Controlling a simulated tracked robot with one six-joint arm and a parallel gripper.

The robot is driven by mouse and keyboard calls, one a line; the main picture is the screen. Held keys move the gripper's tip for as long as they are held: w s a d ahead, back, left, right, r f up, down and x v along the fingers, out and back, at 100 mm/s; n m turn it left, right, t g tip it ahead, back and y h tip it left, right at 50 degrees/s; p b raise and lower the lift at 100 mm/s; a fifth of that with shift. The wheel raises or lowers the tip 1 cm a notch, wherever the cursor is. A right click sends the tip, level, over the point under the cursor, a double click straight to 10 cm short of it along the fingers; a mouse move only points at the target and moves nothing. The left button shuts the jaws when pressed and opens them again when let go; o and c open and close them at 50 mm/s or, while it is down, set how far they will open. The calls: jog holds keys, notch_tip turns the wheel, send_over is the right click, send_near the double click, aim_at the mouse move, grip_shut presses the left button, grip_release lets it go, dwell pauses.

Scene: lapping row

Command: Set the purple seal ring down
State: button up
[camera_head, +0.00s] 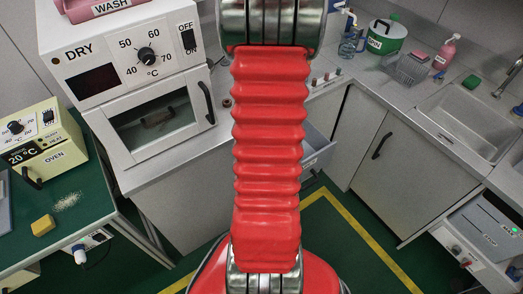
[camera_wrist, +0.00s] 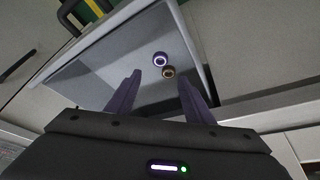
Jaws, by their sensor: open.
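My gripper (camera_wrist: 160,78) is open in the wrist view, its two dark purple fingers apart with nothing between them. Beyond the fingertips, a small dark purple ring (camera_wrist: 153,60) with a pale centre lies on the grey floor of an open drawer (camera_wrist: 105,80). It looks like the purple seal ring. A brown ring (camera_wrist: 174,72) lies right beside it, close to or touching it. In the head view the open drawer (camera_head: 317,146) shows partly behind my red arm. My gripper and the rings do not show there.
A grey oven marked DRY (camera_head: 120,60) stands left of my arm on the counter. A sink (camera_head: 470,120) is at right. A green table (camera_head: 85,205) at left holds a yellow block (camera_head: 43,225) and a small oven (camera_head: 45,145). The drawer walls surround the rings, with bare floor around them.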

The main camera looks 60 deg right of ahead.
jog(key=w+a+r+n+t+y, duration=0.1)
jog(key=w+a+r+n+t, duration=0.35)
jog(key=w+a+r, duration=1.2)
jog(key=s+a+r+n+y, duration=0.1)
jog(key=s+a+r+n, duration=0.3)
jog(key=a+r, duration=0.3)
jog(key=s+a+r+n+y, duration=0.2)
jog(key=s+a+r+n, duration=0.2)
jog(key=a, duration=1.1)
notch_tip(320, 180, up, 3)
jog(key=shift+f+g, duration=0.1)
jog(key=shift+g, duration=0.35)
jog(key=shift+s, duration=0.1)
jog(key=shift+c, duration=0.2)
